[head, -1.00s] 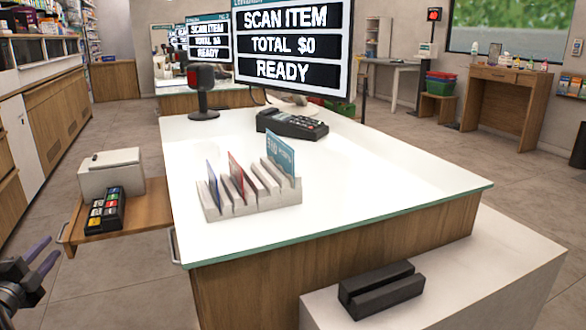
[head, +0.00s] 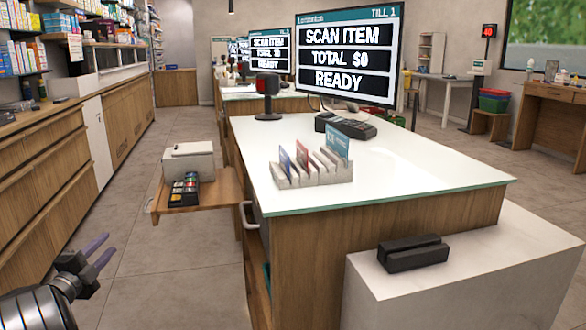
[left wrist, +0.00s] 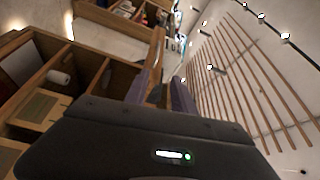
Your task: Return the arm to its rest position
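My left gripper (head: 97,257) is at the lower left of the head view, above the floor and left of the till counter. Its two purple fingers are apart with nothing between them. In the left wrist view the fingers (left wrist: 160,92) also stand apart and empty, with shelving and a slatted surface beyond. My right gripper shows in neither view.
The till counter (head: 420,170) holds a card rack (head: 312,174), a card terminal (head: 345,126) and a screen (head: 347,60). A side shelf (head: 215,190) carries a white box (head: 188,162) and a keypad. A black slotted block (head: 412,254) lies on a white plinth (head: 470,275). Floor left of the counter is clear.

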